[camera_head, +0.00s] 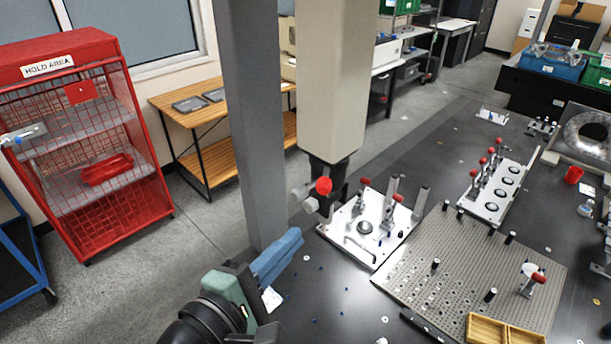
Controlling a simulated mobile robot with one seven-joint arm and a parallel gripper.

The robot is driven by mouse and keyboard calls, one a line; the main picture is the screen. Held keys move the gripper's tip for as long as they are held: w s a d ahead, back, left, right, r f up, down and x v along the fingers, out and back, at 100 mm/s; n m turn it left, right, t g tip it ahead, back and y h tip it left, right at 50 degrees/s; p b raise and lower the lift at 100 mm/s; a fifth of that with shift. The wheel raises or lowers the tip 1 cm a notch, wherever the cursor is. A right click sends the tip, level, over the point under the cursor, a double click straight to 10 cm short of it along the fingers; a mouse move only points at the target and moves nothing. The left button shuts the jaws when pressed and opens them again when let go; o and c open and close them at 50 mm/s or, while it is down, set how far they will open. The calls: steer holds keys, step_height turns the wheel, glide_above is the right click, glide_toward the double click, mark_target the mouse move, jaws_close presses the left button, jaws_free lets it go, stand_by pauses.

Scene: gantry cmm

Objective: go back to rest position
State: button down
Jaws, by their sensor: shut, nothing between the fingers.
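My gripper (295,238) shows at the bottom, left of centre, with a teal-green body and blue fingers. The fingers lie together and point up and to the right, with nothing held between them. They are just in front of the foot of a grey upright post (252,120), near the left edge of the dark table (335,290). I cannot tell whether they touch the post. The black rounded part below is my arm.
A beige gantry column (335,75) with a red-tipped probe (323,186) hangs right of the post. White fixture plate (345,240), perforated plate (430,275) and wooden tray (487,328) occupy the table. A red cage (85,200) and wooden bench (190,125) stand left, with open floor between.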

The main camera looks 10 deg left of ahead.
steer(key=shift+d, duration=0.1)
steer(key=w+d+r+m+t+y+b, duration=0.1)
steer(key=w+r+m+t+y, duration=0.1)
steer(key=r+m, duration=0.35)
steer(key=w+d+r+m+t+y+b, duration=0.1)
steer(key=w+d+r+m+t+b, duration=0.15)
steer(key=r, duration=0.55)
steer(key=s+d+r+m+t+y, duration=0.1)
steer(key=s+r+m+t, duration=0.3)
steer(key=r, duration=0.5)
steer(key=s+d+r+m+t+y+b, duration=0.1)
steer(key=s+r+m, duration=0.4)
steer(key=r, duration=0.5)
steer(key=s+d+t+y, duration=0.1)
steer(key=s+t, duration=0.1)
steer(key=shift+s+t+y, duration=0.15)
steer(key=shift+t+y, duration=0.2)
steer(key=shift+y, duration=0.05)
steer(key=shift+d, duration=0.1)
